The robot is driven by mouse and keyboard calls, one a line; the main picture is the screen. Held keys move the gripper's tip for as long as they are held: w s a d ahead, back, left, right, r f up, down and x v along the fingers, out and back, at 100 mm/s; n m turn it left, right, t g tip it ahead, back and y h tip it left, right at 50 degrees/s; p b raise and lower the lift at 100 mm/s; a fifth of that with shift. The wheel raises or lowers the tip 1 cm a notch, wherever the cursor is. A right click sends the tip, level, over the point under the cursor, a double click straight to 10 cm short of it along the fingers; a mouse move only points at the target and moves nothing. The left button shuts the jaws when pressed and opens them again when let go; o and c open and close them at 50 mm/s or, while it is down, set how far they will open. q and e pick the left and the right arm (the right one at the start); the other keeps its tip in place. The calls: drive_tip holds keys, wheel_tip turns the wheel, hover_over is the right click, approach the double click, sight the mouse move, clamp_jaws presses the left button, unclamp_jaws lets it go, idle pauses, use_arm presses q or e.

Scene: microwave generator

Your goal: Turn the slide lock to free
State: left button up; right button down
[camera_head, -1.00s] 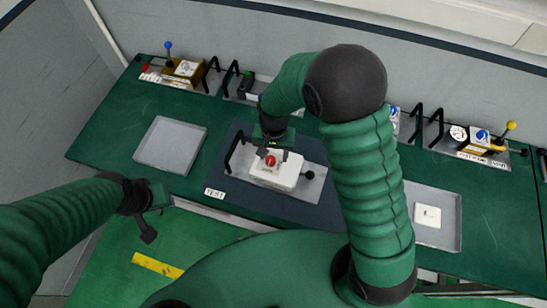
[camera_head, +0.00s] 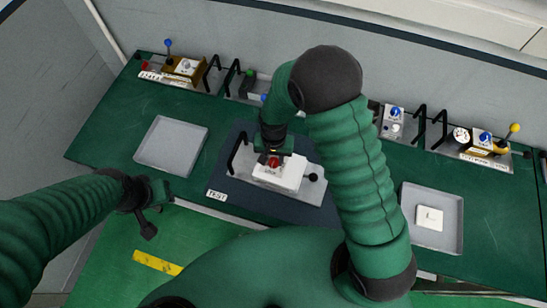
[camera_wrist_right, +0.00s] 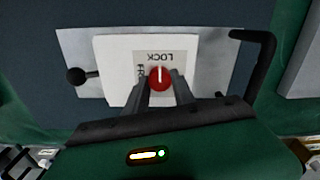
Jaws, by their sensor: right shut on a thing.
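The slide lock is a red round knob (camera_wrist_right: 160,78) with a white pointer line, on a white block (camera_wrist_right: 115,50) in the middle of the table. In the right wrist view the line points toward the LOCK label (camera_wrist_right: 160,56). A second label, partly hidden, starts with FR (camera_wrist_right: 141,72). The white block also shows in the head view (camera_head: 291,174). My right gripper (camera_wrist_right: 161,84) is shut on the red knob, one finger on each side. My left gripper (camera_head: 150,212) hangs in front of the table at the left, clear of things; its jaw opening is unclear.
A black handle (camera_wrist_right: 262,60) and a black ball lever (camera_wrist_right: 76,76) flank the block. An empty grey tray (camera_head: 170,146) lies left. A right tray (camera_head: 449,206) holds a white piece (camera_head: 429,217). Several control modules line the back wall.

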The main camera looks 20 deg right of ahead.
drive_tip(key=shift+s+a+r, duration=0.1)
drive_tip(key=shift+a+r, duration=0.05)
drive_tip(key=shift+a, duration=0.1)
drive_tip(key=shift+n, duration=0.4)
drive_tip(key=shift+d+n, duration=0.1)
drive_tip(key=shift+n, duration=0.4)
drive_tip(key=shift+d+n, duration=0.1)
drive_tip(key=shift+n, duration=1)
drive_tip(key=c, duration=1.1)
unclamp_jaws()
drive_tip(key=shift+o, duration=0.2)
